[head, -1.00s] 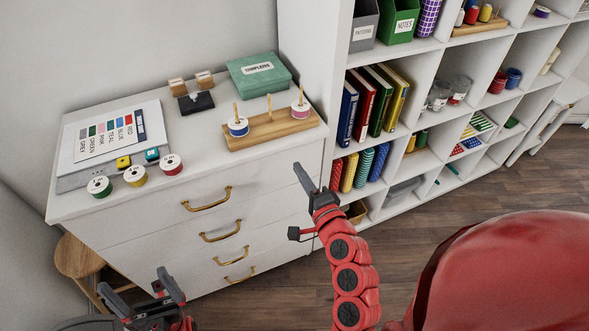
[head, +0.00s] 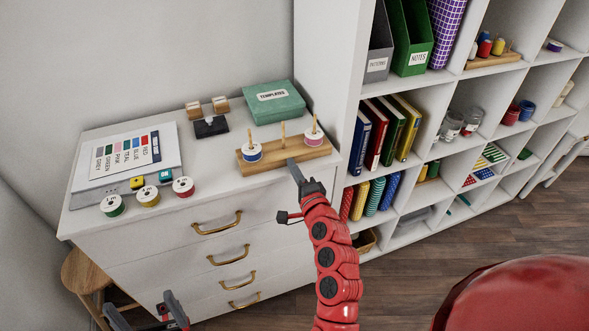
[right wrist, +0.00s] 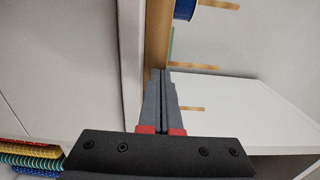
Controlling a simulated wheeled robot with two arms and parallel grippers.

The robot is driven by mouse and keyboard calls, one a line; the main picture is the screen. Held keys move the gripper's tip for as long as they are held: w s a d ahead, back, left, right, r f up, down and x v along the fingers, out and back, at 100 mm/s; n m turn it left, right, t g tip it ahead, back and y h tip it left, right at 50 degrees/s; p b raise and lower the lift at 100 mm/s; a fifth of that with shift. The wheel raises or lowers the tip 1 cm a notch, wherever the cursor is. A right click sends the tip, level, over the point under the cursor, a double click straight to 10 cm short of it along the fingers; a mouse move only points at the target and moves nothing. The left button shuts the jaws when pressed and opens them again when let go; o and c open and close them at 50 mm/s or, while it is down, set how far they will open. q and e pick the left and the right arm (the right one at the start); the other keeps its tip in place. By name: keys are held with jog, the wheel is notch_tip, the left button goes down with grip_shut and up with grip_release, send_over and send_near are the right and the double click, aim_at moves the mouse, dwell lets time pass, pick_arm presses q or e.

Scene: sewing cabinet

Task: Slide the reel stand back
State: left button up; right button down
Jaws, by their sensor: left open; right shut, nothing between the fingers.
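The reel stand (head: 265,164) is a wooden block with several upright pegs on top of the white cabinet, near its right front edge. A blue reel (head: 251,153) sits on its left peg and a pink reel (head: 314,137) on its right peg; the middle peg is bare. My right gripper (head: 292,164) is shut and empty, its tips at the stand's front face. In the right wrist view the fingertips (right wrist: 164,74) meet or nearly meet the wooden block (right wrist: 157,38); contact is not certain. My left gripper (head: 146,310) is open, low in front of the drawers, partly cut off.
A green templates box (head: 274,102) stands behind the stand, with a strip of bare top between. A black holder (head: 211,127) is at the back left. Three reels (head: 149,196) line the front left by a colour chart (head: 126,157). A shelf unit (head: 322,60) rises at right.

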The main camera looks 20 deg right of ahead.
aim_at(284, 150)
jog(key=w, duration=0.3)
jog(key=w+b, duration=0.1)
jog(key=w, duration=0.2)
jog(key=shift+w+a, duration=0.2)
jog(key=shift+w, duration=0.2)
